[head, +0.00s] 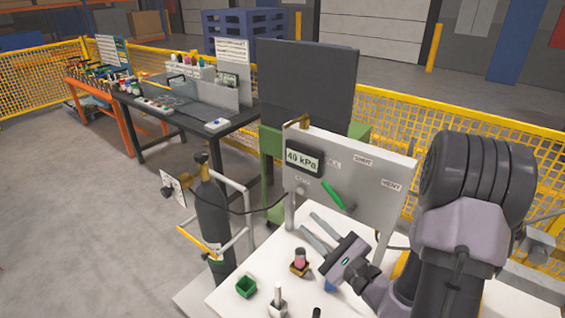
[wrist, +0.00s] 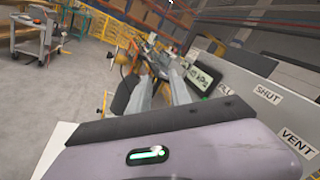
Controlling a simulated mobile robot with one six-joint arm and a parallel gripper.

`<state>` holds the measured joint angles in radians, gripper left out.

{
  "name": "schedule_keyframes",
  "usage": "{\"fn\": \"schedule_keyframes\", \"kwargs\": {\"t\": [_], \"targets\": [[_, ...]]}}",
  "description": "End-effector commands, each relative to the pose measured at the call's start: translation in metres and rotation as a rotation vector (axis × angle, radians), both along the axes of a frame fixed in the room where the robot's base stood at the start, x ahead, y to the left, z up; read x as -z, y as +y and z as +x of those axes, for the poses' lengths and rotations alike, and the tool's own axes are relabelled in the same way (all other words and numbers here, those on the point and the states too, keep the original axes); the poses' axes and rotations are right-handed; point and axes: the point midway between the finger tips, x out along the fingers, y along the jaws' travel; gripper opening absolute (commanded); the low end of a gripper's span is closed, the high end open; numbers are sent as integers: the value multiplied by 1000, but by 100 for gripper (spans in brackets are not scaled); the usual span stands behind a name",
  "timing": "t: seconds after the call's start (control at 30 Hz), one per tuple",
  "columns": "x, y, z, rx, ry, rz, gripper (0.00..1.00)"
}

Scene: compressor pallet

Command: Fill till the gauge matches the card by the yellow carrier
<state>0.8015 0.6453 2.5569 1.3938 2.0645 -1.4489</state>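The gauge (head: 304,158) on the upright grey panel (head: 375,185) reads 40 kPa; it also shows in the wrist view (wrist: 200,77).
A dark gas cylinder (head: 213,215) stands in a white frame with a yellow bar, left of the panel; a hose runs from it. A green box (head: 245,287) and a grey peg (head: 277,303) are on the white table. A dark workbench (head: 180,105) stands behind.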

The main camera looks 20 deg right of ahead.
Motion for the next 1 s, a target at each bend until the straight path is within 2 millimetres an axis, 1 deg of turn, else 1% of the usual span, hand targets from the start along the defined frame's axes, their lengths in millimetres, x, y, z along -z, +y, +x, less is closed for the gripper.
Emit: {"fn": "schedule_keyframes", "kwargs": {"t": [0.03,0.1,0.13,0.2,0.27,0.37,0.5,0.7,0.8,0.9,1.0], "targets": [[20,-41,-7,155,23,21,24],[45,-85,-20,335,49,17,24],[52,-97,-25,386,60,14,24],[63,-115,-33,460,75,4,24],[66,-120,-31,479,79,-2,24],[64,-123,-12,475,77,-4,24],[63,-132,30,472,74,-5,24],[64,-144,83,472,74,-2,24],[66,-148,103,471,76,-3,24],[66,-152,118,472,76,0,24],[66,-155,128,473,76,-1,24]]}}
